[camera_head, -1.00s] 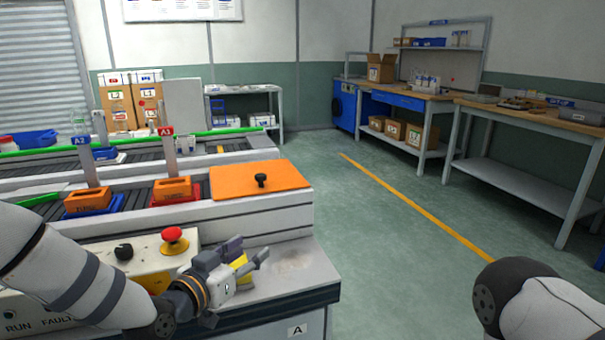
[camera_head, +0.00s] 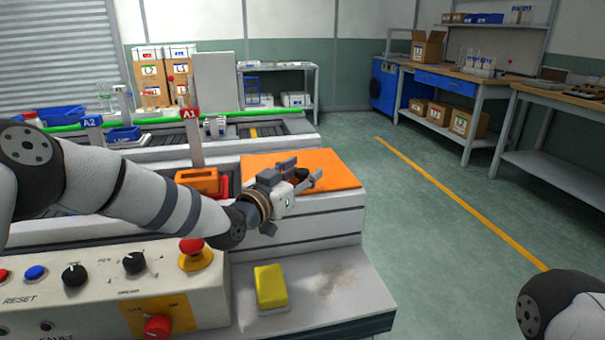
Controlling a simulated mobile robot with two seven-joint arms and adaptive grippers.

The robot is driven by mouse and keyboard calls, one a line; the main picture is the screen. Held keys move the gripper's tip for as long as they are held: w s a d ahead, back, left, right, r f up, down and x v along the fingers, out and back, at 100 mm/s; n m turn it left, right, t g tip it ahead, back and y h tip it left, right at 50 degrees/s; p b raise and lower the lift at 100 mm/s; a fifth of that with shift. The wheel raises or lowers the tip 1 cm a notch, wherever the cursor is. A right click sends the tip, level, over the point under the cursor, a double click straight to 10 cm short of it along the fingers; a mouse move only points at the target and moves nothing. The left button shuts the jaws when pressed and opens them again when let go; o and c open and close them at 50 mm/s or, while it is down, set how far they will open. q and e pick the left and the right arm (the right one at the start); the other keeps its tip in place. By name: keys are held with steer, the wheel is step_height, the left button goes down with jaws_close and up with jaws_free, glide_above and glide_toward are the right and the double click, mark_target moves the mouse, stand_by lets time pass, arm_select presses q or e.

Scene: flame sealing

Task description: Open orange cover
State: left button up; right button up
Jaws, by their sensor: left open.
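The flat orange cover (camera_head: 338,166) lies on top of the white machine housing, near its right end. My left gripper (camera_head: 303,172) is over the cover with its fingers apart, pointing right. The cover's black knob (camera_head: 300,174) shows between the fingers, partly hidden by them. I cannot tell whether the fingers touch it. The cover lies flat and looks closed. My right gripper is out of view; only part of my right arm shows at the lower right.
A yellow block (camera_head: 270,287) lies on the bench in front. The control panel (camera_head: 110,275) with a red emergency button (camera_head: 193,248) is below my left arm. An orange block (camera_head: 198,180) stands left of the cover. Open floor lies to the right.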

arm_select(q)
steer(key=shift+w+d+r, duration=0.1)
steer(key=shift+w+d, duration=0.05)
steer(key=shift+w, duration=0.1)
jaws_close()
steer(key=shift+w+r, duration=0.1)
steer(key=shift+r, duration=0.65)
steer(key=r, duration=0.1)
steer(key=r+n+g, duration=0.1)
steer(key=w+r, duration=0.1)
steer(key=shift+w+a+n+g+y+p, duration=0.1)
steer(key=shift+a+n+g+y+p, duration=0.2)
steer(key=shift+n, duration=0.1)
steer(key=w+a+r+n+g+b, duration=0.1)
steer(key=w+r+n+g+b, duration=0.1)
steer(key=r, duration=0.4)
steer(key=shift+w+g+b, duration=0.7)
steer(key=shift+w, duration=0.25)
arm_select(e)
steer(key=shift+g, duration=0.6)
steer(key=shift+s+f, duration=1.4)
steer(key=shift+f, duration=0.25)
arm_select(q)
steer(key=shift+a+r, duration=0.1)
